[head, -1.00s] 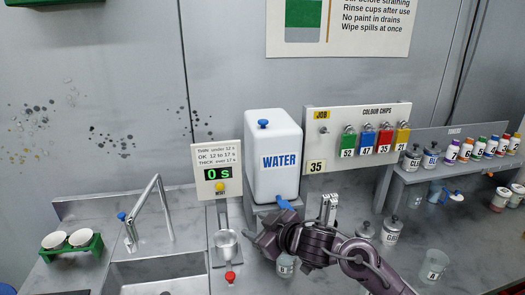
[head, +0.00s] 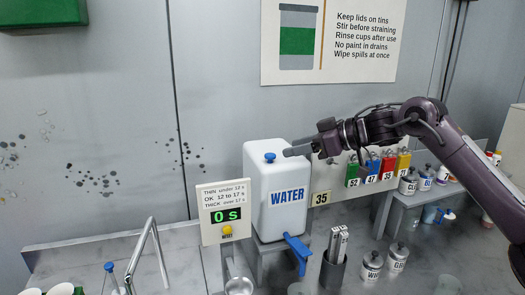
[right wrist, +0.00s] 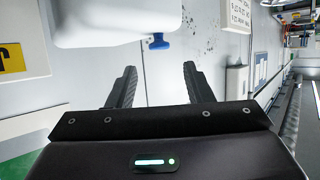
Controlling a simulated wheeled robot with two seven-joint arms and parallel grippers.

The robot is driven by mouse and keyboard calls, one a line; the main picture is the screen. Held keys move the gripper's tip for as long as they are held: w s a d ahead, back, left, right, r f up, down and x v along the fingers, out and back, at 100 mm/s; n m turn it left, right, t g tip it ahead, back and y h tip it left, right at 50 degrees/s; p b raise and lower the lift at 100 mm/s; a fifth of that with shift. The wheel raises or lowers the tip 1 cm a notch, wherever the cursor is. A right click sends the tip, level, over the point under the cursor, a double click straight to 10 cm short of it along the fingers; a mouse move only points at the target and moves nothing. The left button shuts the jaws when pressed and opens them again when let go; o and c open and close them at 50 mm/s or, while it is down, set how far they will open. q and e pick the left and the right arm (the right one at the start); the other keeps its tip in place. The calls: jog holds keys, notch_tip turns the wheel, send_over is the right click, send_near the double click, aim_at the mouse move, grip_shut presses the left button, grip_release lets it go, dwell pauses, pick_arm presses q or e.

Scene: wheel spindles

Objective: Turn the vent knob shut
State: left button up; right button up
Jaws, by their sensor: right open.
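The vent knob (head: 270,157) is a small blue knob on top of the white water tank (head: 262,188). In the right wrist view, which is upside down, the knob (right wrist: 160,42) hangs from the tank (right wrist: 120,22), just beyond my fingertips and between their lines. My right gripper (head: 298,150) is open and empty, level with the tank's top and just right of the knob; the fingers (right wrist: 155,78) are apart and not touching it. My left gripper is not in view.
A blue tap (head: 298,250) sticks out low on the tank's front. The timer sign (head: 225,212) stands left of the tank. The colour chip board (head: 330,178) is behind and right. A dark holder of metal tools (head: 335,262) and lidded tins (head: 397,258) stand on the counter.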

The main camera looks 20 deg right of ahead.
aim_at(272, 155)
jog(key=p+x, duration=0.2)
jog(key=shift+w+a+f, duration=0.2)
jog(key=shift+f, duration=0.05)
jog(key=p+x, duration=0.1)
jog(key=x, duration=0.1)
jog(key=shift+w+a+f, duration=0.15)
jog(key=shift+w+a, duration=0.05)
jog(key=shift+w, duration=0.05)
jog(key=shift+w+a+f, duration=0.15)
jog(key=shift+w, duration=0.05)
jog(key=shift+s, duration=0.2)
jog(key=c, duration=0.9)
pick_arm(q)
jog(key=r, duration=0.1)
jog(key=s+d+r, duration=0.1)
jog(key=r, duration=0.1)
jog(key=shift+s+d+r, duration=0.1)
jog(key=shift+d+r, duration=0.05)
pick_arm(e)
jog(key=shift+c, duration=0.2)
